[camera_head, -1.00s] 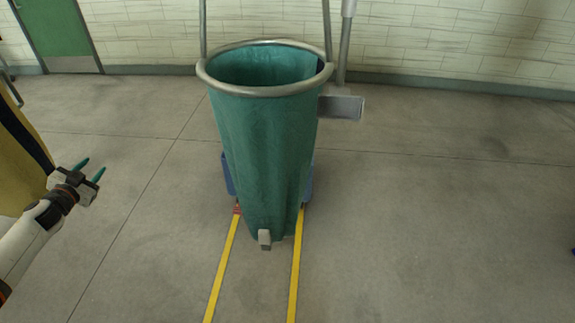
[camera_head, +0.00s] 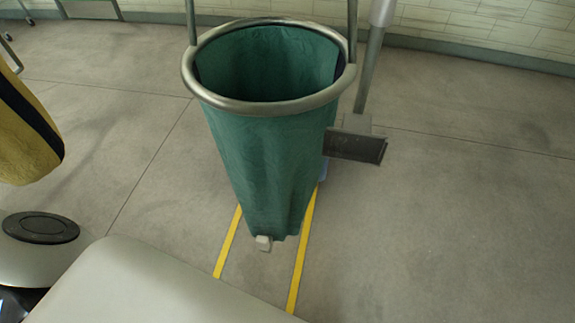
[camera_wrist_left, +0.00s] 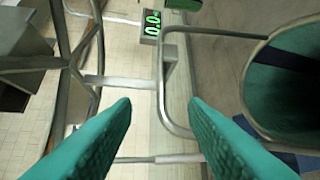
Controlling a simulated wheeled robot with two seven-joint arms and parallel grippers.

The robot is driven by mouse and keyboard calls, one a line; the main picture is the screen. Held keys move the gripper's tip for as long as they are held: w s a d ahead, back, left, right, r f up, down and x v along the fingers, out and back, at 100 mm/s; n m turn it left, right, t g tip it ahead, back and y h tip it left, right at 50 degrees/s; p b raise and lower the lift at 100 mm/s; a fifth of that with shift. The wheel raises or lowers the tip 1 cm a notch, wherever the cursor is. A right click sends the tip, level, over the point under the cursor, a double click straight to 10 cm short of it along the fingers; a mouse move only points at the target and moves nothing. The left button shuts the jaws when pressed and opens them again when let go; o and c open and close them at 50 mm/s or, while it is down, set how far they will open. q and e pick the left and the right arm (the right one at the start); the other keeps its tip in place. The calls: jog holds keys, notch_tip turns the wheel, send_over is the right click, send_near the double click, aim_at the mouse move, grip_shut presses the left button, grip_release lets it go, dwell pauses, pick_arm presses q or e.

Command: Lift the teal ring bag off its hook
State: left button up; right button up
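The teal ring bag (camera_head: 262,150) hangs upright in the middle of the head view, its mouth open around a thick grey metal ring (camera_head: 270,106). Part of a teal bag with a metal rim (camera_wrist_left: 290,95) also shows at the right of the left wrist view. My left gripper (camera_wrist_left: 160,106) is open, with its two teal fingers apart and nothing held between them. A bent metal tube (camera_wrist_left: 163,90) lies beyond the fingertips. In the head view my left arm fills the bottom left and its gripper is out of sight. The hook cannot be made out. My right gripper is not in view.
Metal posts rise behind the ring. A dark grey plate (camera_head: 355,147) juts out to the right of the bag. A yellow and black bag (camera_head: 25,125) hangs at the left edge. A green digital display (camera_wrist_left: 152,22) shows in the wrist view. Floor at right is clear.

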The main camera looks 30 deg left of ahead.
pick_arm(q)
jog(key=p+x, duration=0.7)
jog(key=x, duration=0.4)
jog(key=shift+w+a+f+p, duration=0.2)
jog(key=shift+w+a+p, duration=0.1)
jog(key=shift+p, duration=0.1)
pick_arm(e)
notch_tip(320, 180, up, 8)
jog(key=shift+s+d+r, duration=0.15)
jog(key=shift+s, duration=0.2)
pick_arm(q)
jog(key=shift+s, duration=0.1)
jog(key=shift+c, duration=0.2)
jog(key=shift+c, duration=1.4)
grip_shut()
jog(key=shift+r, duration=0.1)
